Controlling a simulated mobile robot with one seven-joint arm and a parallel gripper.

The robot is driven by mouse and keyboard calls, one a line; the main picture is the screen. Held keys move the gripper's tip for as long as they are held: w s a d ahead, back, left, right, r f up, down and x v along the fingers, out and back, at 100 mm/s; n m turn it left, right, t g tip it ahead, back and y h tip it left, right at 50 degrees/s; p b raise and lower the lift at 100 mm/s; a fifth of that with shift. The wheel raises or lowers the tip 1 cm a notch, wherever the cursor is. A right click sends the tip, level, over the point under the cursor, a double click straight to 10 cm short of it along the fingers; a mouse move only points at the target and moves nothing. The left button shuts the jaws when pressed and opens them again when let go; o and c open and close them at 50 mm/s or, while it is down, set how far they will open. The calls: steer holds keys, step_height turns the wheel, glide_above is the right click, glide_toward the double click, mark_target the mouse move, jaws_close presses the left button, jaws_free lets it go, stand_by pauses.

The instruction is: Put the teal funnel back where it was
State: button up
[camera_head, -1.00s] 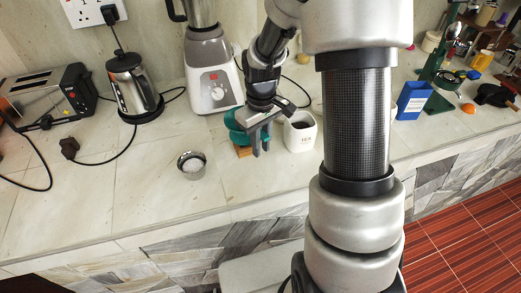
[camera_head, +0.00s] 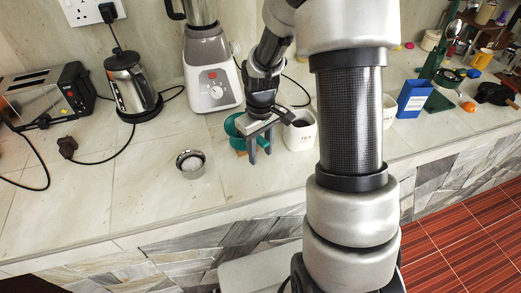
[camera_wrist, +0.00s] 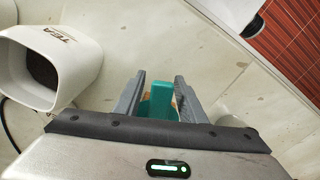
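The teal funnel (camera_head: 233,127) is beside the white tea canister on the counter, over a small brown wooden piece (camera_head: 240,152). My gripper covers part of it, so its full shape and what it rests on are hidden. My gripper (camera_head: 260,153) points down in front of the funnel. In the wrist view, my gripper's two fingers (camera_wrist: 160,90) are apart, with a teal part of the funnel (camera_wrist: 162,98) showing between them. I see no clear grip on it.
The white tea canister (camera_head: 300,134) stands close to the right of my gripper. A metal cup (camera_head: 191,165) is to the left. A blender (camera_head: 211,75) and kettle (camera_head: 134,84) stand behind. A blue box (camera_head: 413,99) is farther right. The front left counter is clear.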

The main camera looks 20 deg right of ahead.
step_height(320, 180, up, 13)
steer(key=shift+f+p, duration=0.15)
steer(key=shift+p, duration=0.8)
steer(key=s+a+r+m+t, duration=0.3)
steer(key=s+r+m+t, duration=0.1)
steer(key=s+r, duration=1)
steer(key=shift+s+r+m+t, duration=0.25)
steer(key=shift+s+t, duration=0.55)
steer(key=shift+s, duration=1.15)
